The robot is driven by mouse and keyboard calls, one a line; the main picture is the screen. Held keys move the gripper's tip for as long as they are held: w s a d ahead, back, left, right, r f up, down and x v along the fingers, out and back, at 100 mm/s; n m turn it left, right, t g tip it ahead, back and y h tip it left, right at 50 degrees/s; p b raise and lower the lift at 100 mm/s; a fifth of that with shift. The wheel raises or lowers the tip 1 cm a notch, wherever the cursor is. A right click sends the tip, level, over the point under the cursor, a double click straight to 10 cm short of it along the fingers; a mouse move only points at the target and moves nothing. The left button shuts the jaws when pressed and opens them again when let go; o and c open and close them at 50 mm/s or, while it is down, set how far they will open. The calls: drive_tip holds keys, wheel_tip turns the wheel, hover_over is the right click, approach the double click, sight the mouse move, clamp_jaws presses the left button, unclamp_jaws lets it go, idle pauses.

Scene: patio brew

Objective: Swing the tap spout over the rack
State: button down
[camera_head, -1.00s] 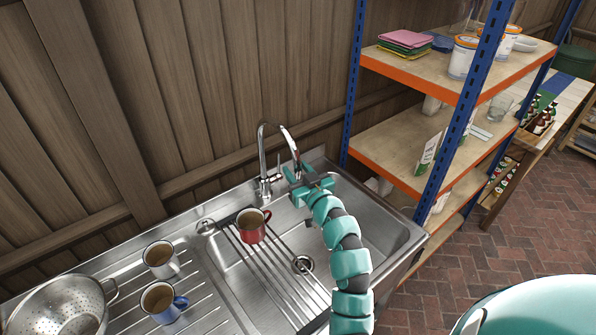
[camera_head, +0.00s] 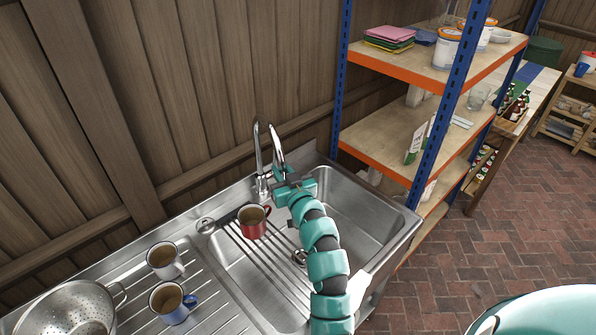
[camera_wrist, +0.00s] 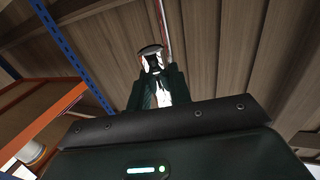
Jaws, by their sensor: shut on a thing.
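The chrome tap (camera_head: 259,160) stands at the back edge of the steel sink, and its curved spout (camera_head: 275,140) reaches forward and a little to the right. My gripper (camera_head: 281,174) is shut on the spout near its outlet end, which the jaws partly hide. In the wrist view the spout (camera_wrist: 152,52) sits between the fingers of my gripper (camera_wrist: 152,70). The slatted rack (camera_head: 268,268) lies over the left part of the basin, left of the spout end. A red mug (camera_head: 252,222) stands at the back of the rack.
A white mug (camera_head: 164,261), a blue mug (camera_head: 170,303) and a colander (camera_head: 68,312) are on the drainboard at left. A blue-and-orange shelf unit (camera_head: 385,134) stands close on the right. The wooden wall (camera_head: 190,90) is behind the tap.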

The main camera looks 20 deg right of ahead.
drive_tip(key=a+b, duration=0.2)
drive_tip(key=a, duration=0.8)
drive_tip(key=shift+w, duration=0.3)
drive_tip(key=c, duration=1.3)
unclamp_jaws()
